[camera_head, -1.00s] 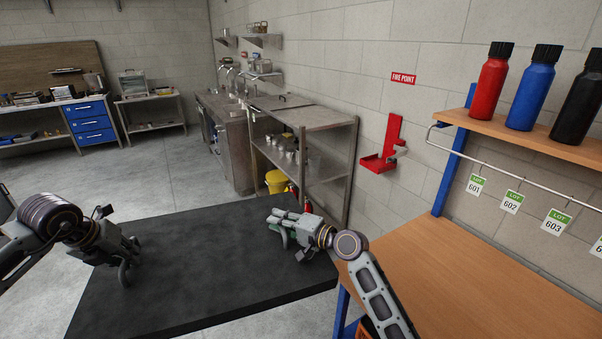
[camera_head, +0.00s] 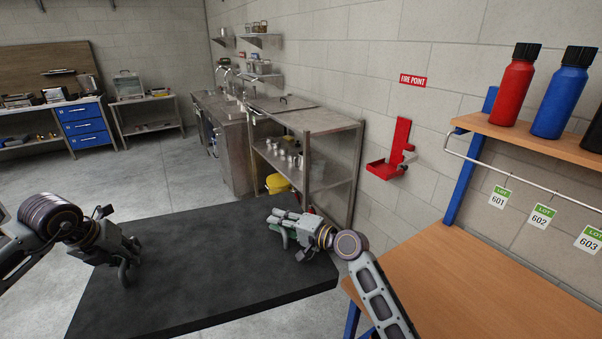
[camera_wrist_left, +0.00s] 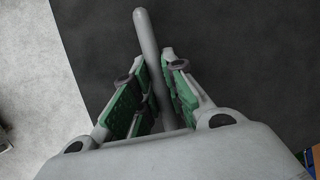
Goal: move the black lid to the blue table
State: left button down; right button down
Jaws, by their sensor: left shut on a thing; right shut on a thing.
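The black lid (camera_head: 200,285) is a large flat dark slab, held level in front of me in the head view. My left gripper (camera_head: 130,265) is at its left side. In the left wrist view its green-padded fingers (camera_wrist_left: 152,95) are shut around a grey bar handle (camera_wrist_left: 147,35) over the dark surface. My right gripper (camera_head: 283,228) is shut at the lid's far right; its handle there is mostly hidden by the fingers. A bench with a wooden top (camera_head: 475,285) and blue frame (camera_head: 462,185) stands at the right, close to the lid's right edge.
A steel table (camera_head: 310,120) with a lower shelf stands beyond the lid. A yellow bucket (camera_head: 278,184) is by it. A red wall bracket (camera_head: 390,165) hangs behind. Red (camera_head: 513,88) and blue (camera_head: 560,95) bottles stand on the bench's upper shelf. Open floor lies left.

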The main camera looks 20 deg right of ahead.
aim_at(457, 299)
jog(key=i+z, duration=0.2)
jog(key=z, duration=0.2)
jog(key=i+j+z, duration=0.1)
jog(key=z, duration=0.25)
jog(key=i+z, duration=0.1)
jog(key=z, duration=0.4)
jog(key=i+z, duration=0.15)
jog(key=z, duration=0.3)
jog(key=i+z, duration=0.1)
jog(key=z, duration=0.4)
jog(key=i+z, duration=0.2)
jog(key=z, duration=0.2)
